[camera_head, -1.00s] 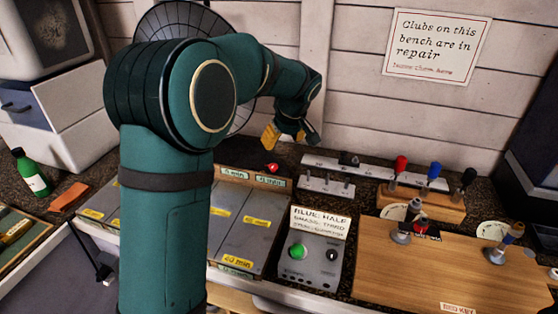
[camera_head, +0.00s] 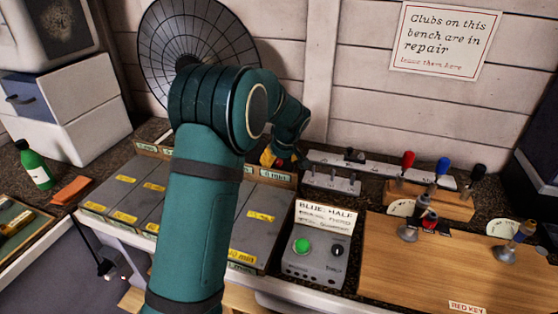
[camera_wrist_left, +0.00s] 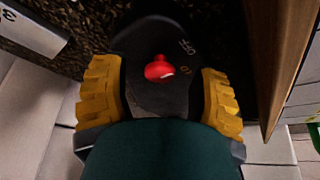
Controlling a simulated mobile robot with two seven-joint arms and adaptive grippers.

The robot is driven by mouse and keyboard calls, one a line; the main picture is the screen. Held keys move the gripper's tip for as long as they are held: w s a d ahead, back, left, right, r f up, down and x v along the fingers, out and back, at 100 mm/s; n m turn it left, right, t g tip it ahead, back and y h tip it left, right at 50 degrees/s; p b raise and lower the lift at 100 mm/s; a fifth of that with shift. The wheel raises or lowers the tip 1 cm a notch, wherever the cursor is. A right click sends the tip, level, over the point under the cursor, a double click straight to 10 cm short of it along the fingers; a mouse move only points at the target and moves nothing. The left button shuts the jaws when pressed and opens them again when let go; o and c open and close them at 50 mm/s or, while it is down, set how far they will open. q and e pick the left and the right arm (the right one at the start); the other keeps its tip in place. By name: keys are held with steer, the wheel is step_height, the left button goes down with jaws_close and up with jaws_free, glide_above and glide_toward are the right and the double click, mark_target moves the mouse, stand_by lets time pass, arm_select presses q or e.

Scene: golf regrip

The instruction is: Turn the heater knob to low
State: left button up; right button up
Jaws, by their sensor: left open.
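The heater is the round dark grille dish (camera_head: 190,30) standing against the back wall, partly hidden by my left arm. Its red knob (camera_wrist_left: 158,68) sits on a dark rounded base (camera_wrist_left: 150,95) in the left wrist view, with small pale marks to its right. My left gripper (camera_wrist_left: 160,95) is open, its yellow fingertips apart on the left and right of the knob, with a gap on both sides. In the head view the left gripper (camera_head: 276,157) is low at the base, and the knob is mostly hidden there. My right gripper is not in view.
A wooden lever block (camera_head: 432,200) and a grey pin strip (camera_head: 330,182) stand right of the gripper. Grey labelled bins (camera_head: 255,235) lie in front. A grey box with a green button (camera_head: 315,265) is front right. A wooden edge (camera_wrist_left: 270,70) runs close beside the right finger.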

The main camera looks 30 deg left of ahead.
arm_select(q)
steer(key=shift+c, duration=0.2)
jaws_close()
steer(key=shift+s+d, duration=0.1)
steer(key=shift+m, duration=0.4)
steer(key=shift+s+m+t+h, duration=0.1)
steer(key=shift+m+t+h, duration=0.25)
steer(key=shift+m, duration=0.55)
steer(key=m, duration=0.1)
steer(key=m+h, duration=0.1)
steer(key=shift+a+m+t, duration=0.25)
steer(key=shift+m, duration=0.15)
steer(key=m+h, duration=0.1)
steer(key=m, duration=0.1)
steer(key=m+p, duration=0.1)
steer(key=m, duration=0.1)
steer(key=shift+s+a+m+t+h, duration=0.1)
steer(key=shift+m+t+h, duration=0.2)
steer(key=shift+t+h, duration=0.1)
steer(key=shift+f+m+h+p, duration=0.1)
steer(key=shift+m+h+p, duration=0.15)
steer(key=shift+m+p, duration=0.45)
steer(key=shift+m, duration=0.4)
